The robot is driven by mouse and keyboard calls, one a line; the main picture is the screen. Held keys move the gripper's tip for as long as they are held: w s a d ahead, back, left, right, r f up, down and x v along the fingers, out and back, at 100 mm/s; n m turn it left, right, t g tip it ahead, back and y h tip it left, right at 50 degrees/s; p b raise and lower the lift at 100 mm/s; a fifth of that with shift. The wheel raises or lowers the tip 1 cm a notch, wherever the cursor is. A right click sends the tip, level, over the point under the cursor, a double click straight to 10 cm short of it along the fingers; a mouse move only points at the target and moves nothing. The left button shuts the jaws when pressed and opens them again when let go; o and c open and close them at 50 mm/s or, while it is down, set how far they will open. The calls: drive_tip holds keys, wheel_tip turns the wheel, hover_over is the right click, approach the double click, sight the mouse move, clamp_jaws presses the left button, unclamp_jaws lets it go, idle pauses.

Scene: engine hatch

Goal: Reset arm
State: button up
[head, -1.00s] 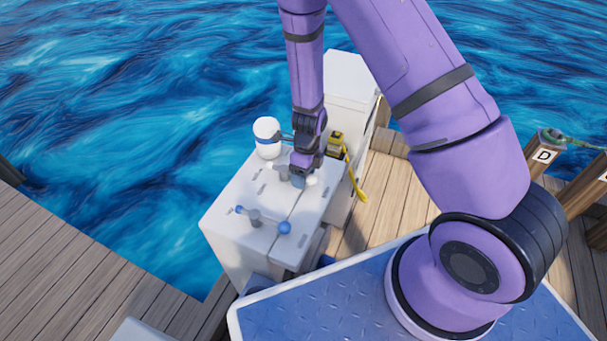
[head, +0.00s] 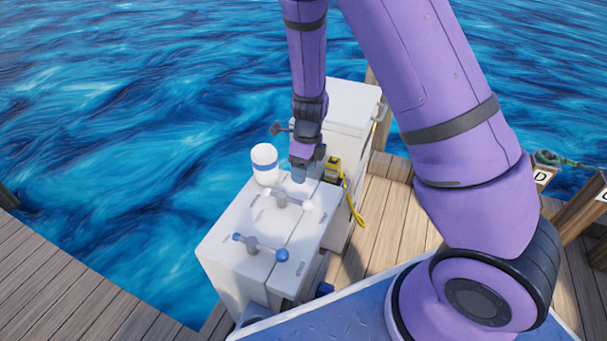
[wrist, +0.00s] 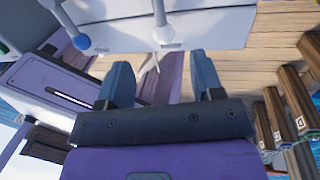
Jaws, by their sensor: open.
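My gripper (head: 299,174) is open and points down, above the far part of the white engine hatch box (head: 225,240). The white-ended T-handle (head: 282,201) is just below it on the box top, apart from the fingers as far as I can tell. The blue-ended T-handle (head: 260,246) lies nearer on the same top. In the wrist view, the two blue-grey fingers (wrist: 163,82) are spread with nothing between them. A blue ball end (wrist: 80,42) and a white ball end (wrist: 163,35) show beyond them.
A white jar with a blue band (head: 264,163) stands on the box's far left corner, close to my gripper. A yellow device (head: 332,169) with a strap is at the right. A taller white cabinet (head: 345,105) stands behind. Water lies to the left; wooden posts (head: 575,210) are at the right.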

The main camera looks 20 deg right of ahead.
idle(0.3)
drive_tip(key=s+d+r+n+t+y, duration=0.1)
drive_tip(key=s+r+n, duration=0.2)
drive_tip(key=r+n, duration=0.55)
drive_tip(key=s+d+r+n+t+y, duration=0.1)
drive_tip(key=s+r+n+t, duration=0.2)
drive_tip(key=r, duration=1.1)
drive_tip(key=s+d+r+n+t+h, duration=0.1)
drive_tip(key=s+d+r+n, duration=0.1)
drive_tip(key=s+r+n, duration=0.5)
drive_tip(key=s+d+r+n+t+h, duration=0.1)
drive_tip(key=s+d+r+n+h, duration=0.1)
drive_tip(key=s+r+n, duration=0.5)
drive_tip(key=s+d+n, duration=0.1)
drive_tip(key=s, duration=0.2)
drive_tip(key=shift+s+d+n+t+h, duration=0.25)
drive_tip(key=shift+s+n+t+h, duration=0.05)
drive_tip(key=shift+n+t, duration=0.1)
